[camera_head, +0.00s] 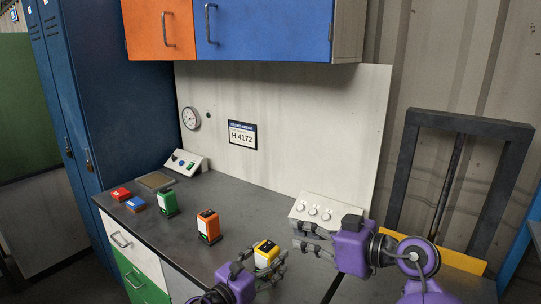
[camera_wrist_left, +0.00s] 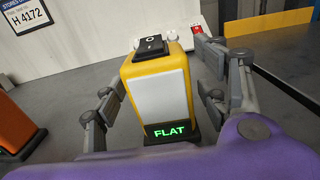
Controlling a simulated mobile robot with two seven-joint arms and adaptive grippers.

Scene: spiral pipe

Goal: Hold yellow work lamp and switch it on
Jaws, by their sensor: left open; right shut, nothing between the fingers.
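The yellow work lamp (camera_head: 267,248) stands upright near the bench's front edge. In the left wrist view the lamp (camera_wrist_left: 157,85) shows a pale front panel, a black rocker switch (camera_wrist_left: 150,47) on top and a green display (camera_wrist_left: 168,131) reading FLAT. My left gripper (camera_head: 264,263) is open, with its fingers on either side of the lamp; a gap shows at the left finger, and contact at the right one is unclear. My right gripper (camera_head: 300,237) is shut and empty, above and to the right of the lamp.
A white box with knobs (camera_head: 318,212) sits behind the right gripper. Wall cabinets (camera_head: 265,28) hang above.

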